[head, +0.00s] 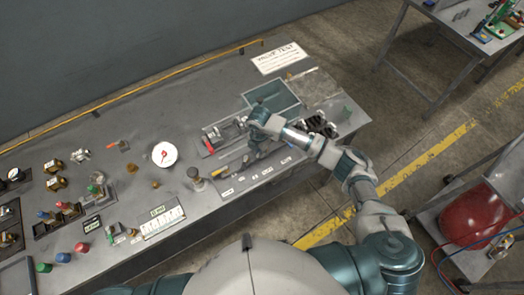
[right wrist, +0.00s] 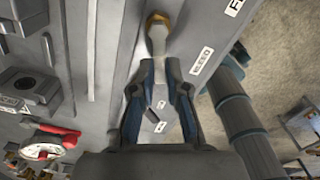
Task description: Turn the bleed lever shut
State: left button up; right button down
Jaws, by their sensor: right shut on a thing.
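The bleed lever (right wrist: 157,38) shows in the right wrist view as a pale tapered handle with a brass-coloured end at the top, beside the label reading BLEED (right wrist: 202,60). My right gripper (right wrist: 160,82) has its two fingers on either side of the handle's near end and is shut on it. In the head view my right gripper (head: 256,150) is low over the right part of the grey bench (head: 122,118). There the gripper and wrist hide most of the lever, so its angle cannot be told. My left gripper is not in view.
A teal tray (head: 272,95) stands behind my gripper, and dark parts lie right of my wrist. A white dial (head: 164,154) and several fittings fill the bench to the left. A cart with a red object (head: 474,215) stands at the right.

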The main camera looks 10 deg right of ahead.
jog(key=shift+w+a+m+p, duration=0.15)
jog(key=shift+w+a+m, duration=0.15)
jog(key=shift+m, duration=0.75)
jog(key=shift+w+a+m+p, duration=0.15)
jog(key=shift+w+m, duration=0.25)
jog(key=shift+m, duration=0.65)
jog(key=c, duration=1.2)
grip_release()
jog(key=shift+r, duration=0.3)
notch_tip(320, 180, up, 11)
jog(key=shift+w+r, duration=0.1)
jog(key=shift+r, duration=0.05)
jog(key=shift+a, duration=0.1)
